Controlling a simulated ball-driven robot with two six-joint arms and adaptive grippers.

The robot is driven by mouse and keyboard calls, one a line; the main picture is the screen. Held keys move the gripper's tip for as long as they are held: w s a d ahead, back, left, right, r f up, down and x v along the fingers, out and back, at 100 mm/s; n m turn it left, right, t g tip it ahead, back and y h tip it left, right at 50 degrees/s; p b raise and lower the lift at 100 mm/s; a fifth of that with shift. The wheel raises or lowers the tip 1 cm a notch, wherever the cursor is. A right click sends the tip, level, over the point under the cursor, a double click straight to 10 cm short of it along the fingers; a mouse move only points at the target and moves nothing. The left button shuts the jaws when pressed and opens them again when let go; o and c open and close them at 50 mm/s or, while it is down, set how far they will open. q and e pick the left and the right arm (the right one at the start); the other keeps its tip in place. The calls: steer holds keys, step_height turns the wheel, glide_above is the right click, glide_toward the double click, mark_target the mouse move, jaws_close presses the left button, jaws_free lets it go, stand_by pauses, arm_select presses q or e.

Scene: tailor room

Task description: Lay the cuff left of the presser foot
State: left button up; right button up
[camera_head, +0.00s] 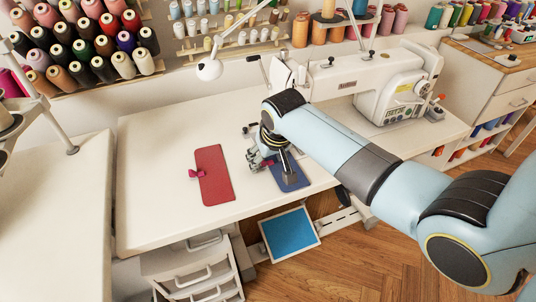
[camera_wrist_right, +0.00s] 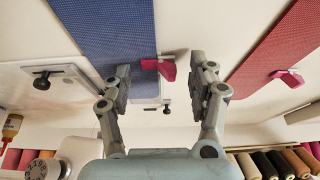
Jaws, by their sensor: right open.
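A red fabric piece (camera_head: 214,175) with a pink clip (camera_head: 196,174) on its left edge lies flat on the white sewing table (camera_head: 160,150). A blue fabric piece (camera_head: 292,178) lies right of it, partly hidden under my right gripper (camera_head: 262,160). I cannot tell from looks alone which piece is the cuff. In the right wrist view my right gripper (camera_wrist_right: 161,83) is open, and a pink clip (camera_wrist_right: 166,69) on the blue piece (camera_wrist_right: 105,30) shows between its fingers. The sewing machine (camera_head: 350,75) stands behind; my arm hides its presser foot. My left gripper is out of view.
Thread racks (camera_head: 80,45) line the wall behind. A white lamp (camera_head: 209,70) hangs over the back of the table. A drawer unit (camera_head: 195,270) and a blue-topped pedal (camera_head: 290,234) are below the front edge. The table left of the red piece is clear.

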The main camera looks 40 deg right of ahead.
steer(key=p+v, duration=0.2)
steer(key=v, duration=1)
